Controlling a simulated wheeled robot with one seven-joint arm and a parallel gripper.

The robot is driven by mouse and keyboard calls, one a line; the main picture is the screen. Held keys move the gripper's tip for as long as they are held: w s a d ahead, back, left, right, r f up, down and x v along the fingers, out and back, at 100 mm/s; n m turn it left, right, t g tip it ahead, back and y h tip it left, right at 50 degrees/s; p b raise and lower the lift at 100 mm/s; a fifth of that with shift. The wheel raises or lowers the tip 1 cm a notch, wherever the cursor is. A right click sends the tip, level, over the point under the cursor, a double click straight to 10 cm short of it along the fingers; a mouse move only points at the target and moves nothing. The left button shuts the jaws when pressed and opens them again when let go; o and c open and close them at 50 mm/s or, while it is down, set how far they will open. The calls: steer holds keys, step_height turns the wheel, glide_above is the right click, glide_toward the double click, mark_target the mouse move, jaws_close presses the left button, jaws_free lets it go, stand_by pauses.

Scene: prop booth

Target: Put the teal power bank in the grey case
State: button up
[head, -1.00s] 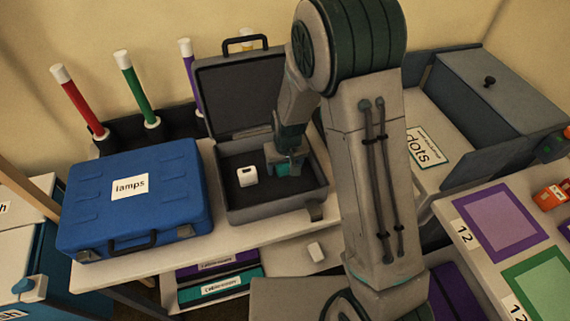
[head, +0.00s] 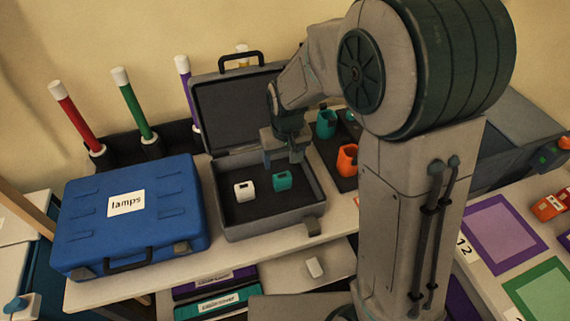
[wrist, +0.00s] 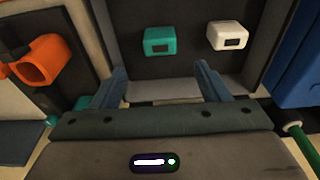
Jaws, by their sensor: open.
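The teal power bank (head: 282,180) lies on the dark floor of the open grey case (head: 262,228), right of a white power bank (head: 244,191). In the wrist view the teal power bank (wrist: 160,41) is beyond the fingertips, with the white one (wrist: 227,36) to its right. My gripper (head: 284,157) is open and empty above the back part of the case, apart from the teal power bank. Its two fingers (wrist: 163,82) show spread in the wrist view. The case lid (head: 238,105) stands up at the back.
A blue case labelled "lamps" (head: 129,213) stands shut left of the grey case. Right of it are an orange holder (head: 347,160) and a teal holder (head: 326,124). Red (head: 77,118), green (head: 132,104) and purple sticks stand behind.

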steer(key=s+d+r+m, duration=0.1)
steer(key=s+d+r, duration=0.4)
steer(key=s, duration=0.4)
steer(key=s+d+r+m+t, duration=0.1)
steer(key=s+d+r+m, duration=0.1)
steer(key=s+d+r, duration=0.4)
steer(key=s+d, duration=0.2)
steer(key=s, duration=0.1)
steer(key=shift+d, duration=0.3)
stand_by(0.4)
